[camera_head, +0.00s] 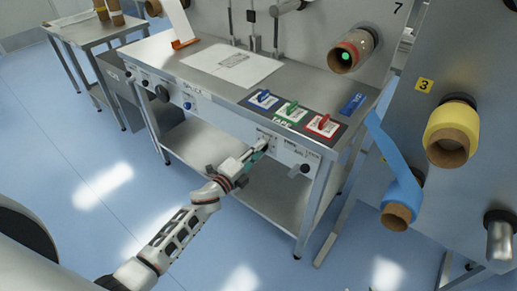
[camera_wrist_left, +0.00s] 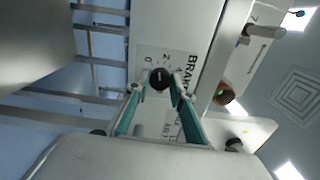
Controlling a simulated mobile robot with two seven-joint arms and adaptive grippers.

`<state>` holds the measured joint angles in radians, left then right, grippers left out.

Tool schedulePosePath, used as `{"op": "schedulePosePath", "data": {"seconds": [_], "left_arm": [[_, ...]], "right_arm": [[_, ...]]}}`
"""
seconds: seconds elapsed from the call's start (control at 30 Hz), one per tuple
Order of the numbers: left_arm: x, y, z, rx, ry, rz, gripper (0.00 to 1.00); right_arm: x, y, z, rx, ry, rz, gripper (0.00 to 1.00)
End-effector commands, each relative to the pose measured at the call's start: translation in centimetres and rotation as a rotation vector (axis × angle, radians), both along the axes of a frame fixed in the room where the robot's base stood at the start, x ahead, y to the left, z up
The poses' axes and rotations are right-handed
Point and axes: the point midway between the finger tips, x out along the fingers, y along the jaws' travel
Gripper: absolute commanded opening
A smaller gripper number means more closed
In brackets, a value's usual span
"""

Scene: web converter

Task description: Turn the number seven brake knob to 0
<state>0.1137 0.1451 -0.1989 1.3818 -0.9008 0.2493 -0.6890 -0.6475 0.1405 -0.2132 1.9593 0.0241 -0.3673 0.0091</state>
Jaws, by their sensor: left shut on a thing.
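The brake knob (camera_wrist_left: 160,78) is round and black, on a pale panel lettered "BRAKE" with a dial that includes a 0 and a 2. My left gripper (camera_wrist_left: 158,88) has its teal fingers on either side of the knob and is shut on it. In the head view the left gripper (camera_head: 261,151) reaches the front panel of the bench (camera_head: 225,115), and its fingers largely hide the knob there. The knob's exact pointer setting cannot be read. A 7 (camera_head: 398,8) marks the machine wall above. My right gripper is not in view.
Another black knob (camera_head: 305,168) sits to the right on the front panel, and several more lie to the left. Blue tape (camera_head: 397,165) hangs at the right. The floor in front is clear.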

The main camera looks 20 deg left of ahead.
Motion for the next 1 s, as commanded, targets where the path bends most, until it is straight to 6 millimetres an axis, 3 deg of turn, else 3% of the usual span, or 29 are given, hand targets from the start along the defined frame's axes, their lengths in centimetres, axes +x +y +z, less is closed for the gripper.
{"op": "schedulePosePath", "data": {"seconds": [0.2,0.5,1.0], "left_arm": [[0.0,0.0,0.1,-0.190,0.071,0.000,0.01],[0.0,0.0,0.0,-0.402,0.148,0.000,0.01],[0.0,0.0,-0.1,-0.548,0.199,0.000,0.01]], "right_arm": [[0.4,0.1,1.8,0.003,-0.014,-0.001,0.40],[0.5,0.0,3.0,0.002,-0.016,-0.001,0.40],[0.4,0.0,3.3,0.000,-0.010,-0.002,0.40]]}}
